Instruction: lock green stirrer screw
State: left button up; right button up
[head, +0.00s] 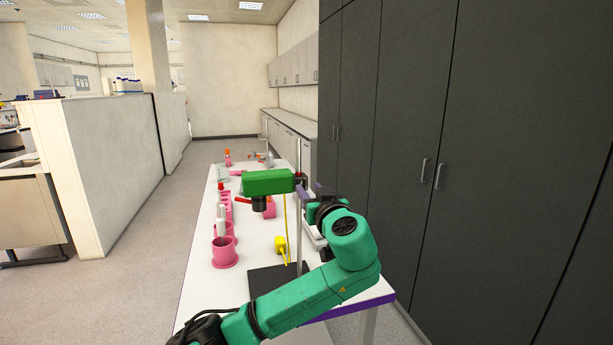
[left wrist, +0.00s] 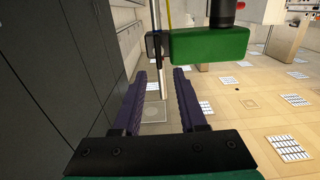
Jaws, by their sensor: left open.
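The green stirrer (head: 268,182) is a green block held high on a thin metal stand pole (head: 299,228) that rises from a dark base plate (head: 262,281). In the left wrist view the green stirrer (left wrist: 208,46) is at the top, with a dark clamp piece (left wrist: 154,47) on the pole beside it. Whether this piece is the screw I cannot tell. My left gripper (head: 308,193) is open beside the stirrer's pole end. In the wrist view its purple fingers (left wrist: 160,76) point towards the pole and clamp, with the pole showing in the gap. My right gripper is not in view.
The white table (head: 253,238) carries a pink cup (head: 224,252), pink racks (head: 225,205) and a yellow item (head: 281,244) near the stand. Tall dark cabinets (head: 400,120) stand close on the right. Open floor lies to the table's left.

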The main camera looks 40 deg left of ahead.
aim_at(305, 183)
pick_arm(q)
jog(key=p+x, duration=0.1)
jog(key=x, duration=0.3)
jog(key=shift+w+a, duration=0.2)
jog(key=shift+a, duration=0.15)
grip_shut()
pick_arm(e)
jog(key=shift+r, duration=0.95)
pick_arm(q)
jog(key=shift+f, duration=0.1)
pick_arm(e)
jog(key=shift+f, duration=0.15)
pick_arm(q)
jog(key=shift+w+d+f+m+p, duration=0.25)
jog(key=shift+w+m+p, duration=0.1)
jog(key=shift+m, duration=2.65)
jog(key=shift+w+d+f+m+p, duration=0.15)
jog(key=shift+w+f+m+p, duration=0.15)
jog(key=shift+m, duration=2.7)
jog(key=shift+w+d+f+m+p, duration=0.2)
jog(key=shift+m+p, duration=0.2)
jog(key=shift+m, duration=2.6)
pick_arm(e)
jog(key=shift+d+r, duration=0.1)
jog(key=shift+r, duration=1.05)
